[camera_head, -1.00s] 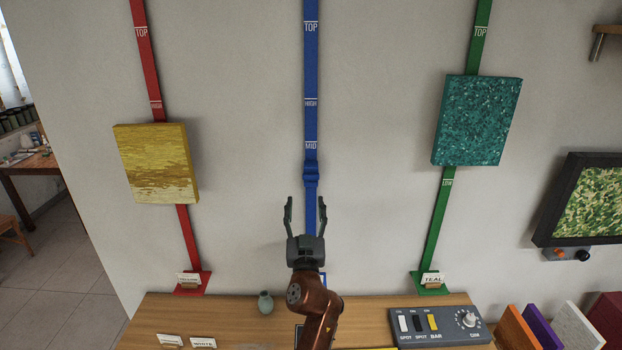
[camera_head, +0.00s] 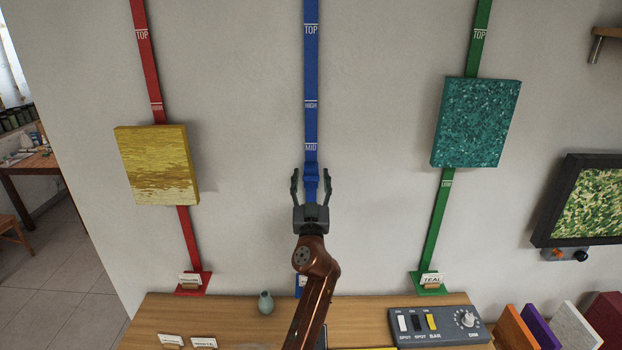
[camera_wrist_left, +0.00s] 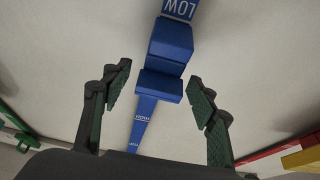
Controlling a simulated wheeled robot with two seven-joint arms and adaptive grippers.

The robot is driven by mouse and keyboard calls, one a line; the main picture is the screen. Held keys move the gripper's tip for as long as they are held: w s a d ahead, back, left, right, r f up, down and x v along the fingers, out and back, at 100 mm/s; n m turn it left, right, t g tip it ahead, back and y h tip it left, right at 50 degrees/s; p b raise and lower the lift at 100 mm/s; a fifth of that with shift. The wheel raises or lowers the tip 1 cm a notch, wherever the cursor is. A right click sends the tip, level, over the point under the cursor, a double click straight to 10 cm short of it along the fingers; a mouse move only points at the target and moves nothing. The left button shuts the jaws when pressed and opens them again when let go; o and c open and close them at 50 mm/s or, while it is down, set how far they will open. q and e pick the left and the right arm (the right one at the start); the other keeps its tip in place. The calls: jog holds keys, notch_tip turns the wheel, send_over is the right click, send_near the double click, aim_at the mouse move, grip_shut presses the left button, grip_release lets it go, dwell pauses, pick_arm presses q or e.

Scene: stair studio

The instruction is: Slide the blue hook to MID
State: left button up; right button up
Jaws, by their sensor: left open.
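The blue hook (camera_head: 311,169) sits on the blue vertical strip (camera_head: 311,65) on the wall, just below the MID label (camera_head: 311,147). In the left wrist view the blue hook (camera_wrist_left: 165,65) shows as a stepped block beside the LOW label (camera_wrist_left: 179,9). My left gripper (camera_head: 311,173) is open, with one finger on each side of the hook. The wrist view shows its fingers (camera_wrist_left: 160,76) apart, with visible gaps to the hook's sides. My right gripper is not in view.
A yellow panel (camera_head: 157,165) hangs on the red strip at left, and a teal panel (camera_head: 476,122) on the green strip at right. Below is a wooden ledge (camera_head: 230,310) with a small vase (camera_head: 265,302) and a switch box (camera_head: 440,325). Wall beside the blue strip is clear.

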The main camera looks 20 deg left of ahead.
pick_arm(q)
jog(key=shift+c, duration=0.6)
grip_shut()
